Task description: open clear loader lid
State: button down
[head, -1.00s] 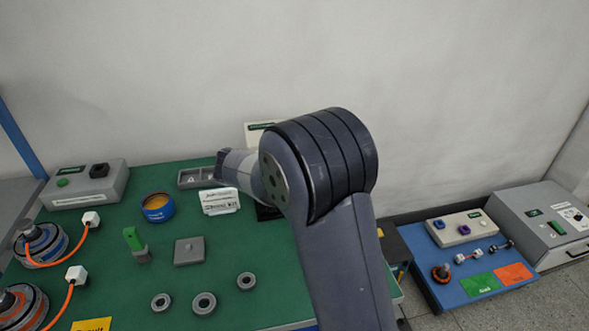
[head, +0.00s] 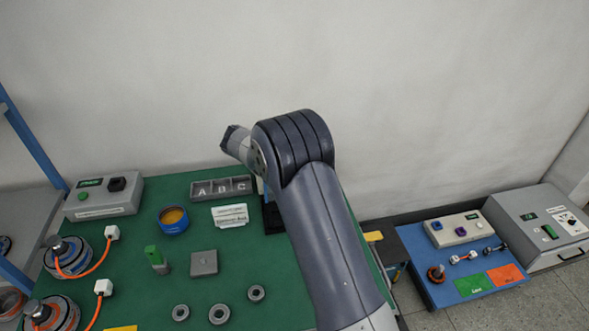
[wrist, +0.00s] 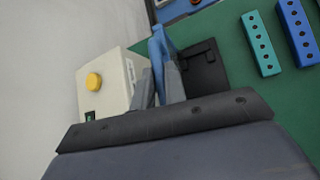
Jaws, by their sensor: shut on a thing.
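In the wrist view my gripper (wrist: 159,82) is shut on a blue upright part (wrist: 158,45), which looks like the loader lid's handle or edge. No clear panel can be made out. A black flat base (wrist: 203,70) lies just right of the fingers. A cream box (wrist: 104,86) with a yellow button (wrist: 94,81) stands just left of them. In the head view my arm hides the gripper and most of the loader. Only part of the black base (head: 272,218) shows beside the arm.
The green bench (head: 130,275) holds a grey A-B-C tray (head: 221,188), a white card (head: 229,215), a blue tin (head: 173,220) and several grey rings. Teal (wrist: 262,43) and blue (wrist: 298,32) perforated blocks lie right in the wrist view. A wall stands close behind.

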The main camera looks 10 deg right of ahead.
jog(key=shift+w+r+p, duration=0.1)
jog(key=shift+w+p, duration=0.55)
jog(key=shift+w, duration=2)
jog(key=c, duration=1.7)
grip_release()
jog(key=shift+c, duration=0.2)
jog(key=b+v, duration=0.2)
jog(key=v, duration=0.8)
jog(key=shift+a+r, duration=0.25)
jog(key=shift+a, duration=0.05)
jog(key=shift+c, duration=0.4)
